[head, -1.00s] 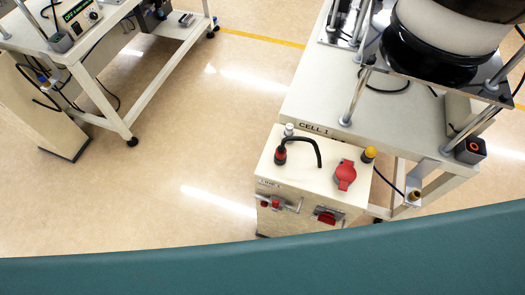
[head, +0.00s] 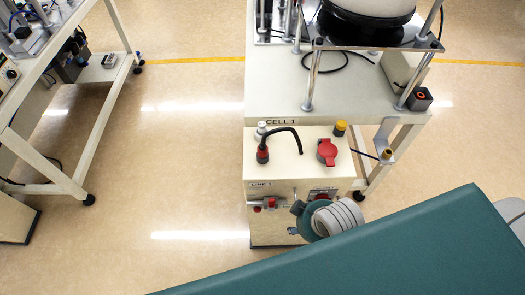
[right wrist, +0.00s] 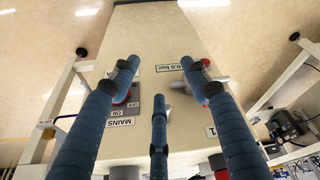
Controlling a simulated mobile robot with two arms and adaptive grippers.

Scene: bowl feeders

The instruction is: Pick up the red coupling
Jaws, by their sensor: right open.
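A red and black coupling (head: 263,155) stands upright on the left of the white cabinet's top, with a black cable arching from it to the right. In the right wrist view, a red part at the lower right edge may be this coupling, but it is cut off. My right gripper (right wrist: 158,82) has its blue fingers spread, open and empty, before the cabinet's front face. In the head view my right wrist is in front of the cabinet, below and right of the coupling, apart from it. My left gripper is out of view.
The white cabinet (head: 290,173) also carries a red round-capped fitting (head: 327,152), a yellow-capped post (head: 340,128) and a white-capped post (head: 261,130). Red handles (head: 270,203) stick out of its front. A bowl feeder table (head: 280,95) stands behind. Open floor lies left.

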